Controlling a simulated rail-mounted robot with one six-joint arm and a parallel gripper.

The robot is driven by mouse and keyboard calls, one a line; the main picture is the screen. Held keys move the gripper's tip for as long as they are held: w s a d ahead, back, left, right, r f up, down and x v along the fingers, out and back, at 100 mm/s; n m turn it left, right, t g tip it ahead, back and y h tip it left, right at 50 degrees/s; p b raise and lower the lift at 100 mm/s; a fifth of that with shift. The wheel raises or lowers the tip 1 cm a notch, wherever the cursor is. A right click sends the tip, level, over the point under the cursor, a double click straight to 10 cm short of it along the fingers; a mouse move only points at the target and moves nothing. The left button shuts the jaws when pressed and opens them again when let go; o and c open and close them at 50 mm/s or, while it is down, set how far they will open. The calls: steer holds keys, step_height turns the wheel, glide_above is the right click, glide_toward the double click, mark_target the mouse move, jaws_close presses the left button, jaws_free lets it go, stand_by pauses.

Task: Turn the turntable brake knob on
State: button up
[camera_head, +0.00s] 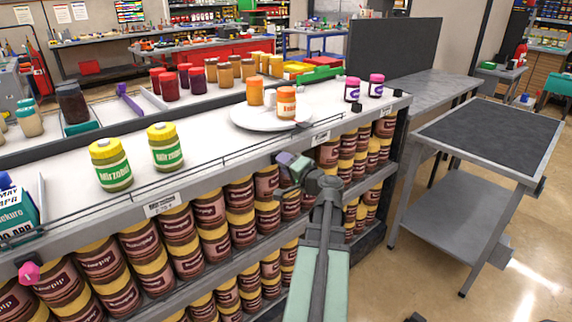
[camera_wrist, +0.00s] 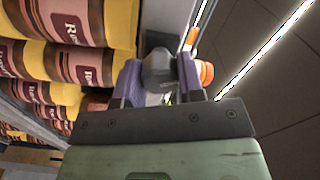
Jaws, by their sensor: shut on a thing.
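The white round turntable (camera_head: 240,117) lies on the shelf top and carries an orange jar (camera_head: 255,93) and an orange-and-white jar (camera_head: 287,103). My gripper (camera_head: 290,165) is at the front edge of the shelf, below and in front of the turntable. In the wrist view its two purple fingers are on either side of a grey rounded knob (camera_wrist: 158,70), and the gripper is shut on it. In the head view the gripper hides the knob. I cannot tell the knob's on or off setting.
Rows of brown-and-yellow jars (camera_head: 210,212) fill the shelves below and stand close beside my gripper in the wrist view (camera_wrist: 75,35). Two yellow-capped jars (camera_head: 166,147) stand left of the turntable. A grey cart (camera_head: 490,135) stands farther right.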

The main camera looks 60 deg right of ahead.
steer(key=m, duration=0.6)
steer(key=shift+m, duration=0.4)
stand_by(0.3)
steer(key=o, duration=0.9)
steer(key=v, duration=1.1)
steer(key=shift+w, duration=0.1)
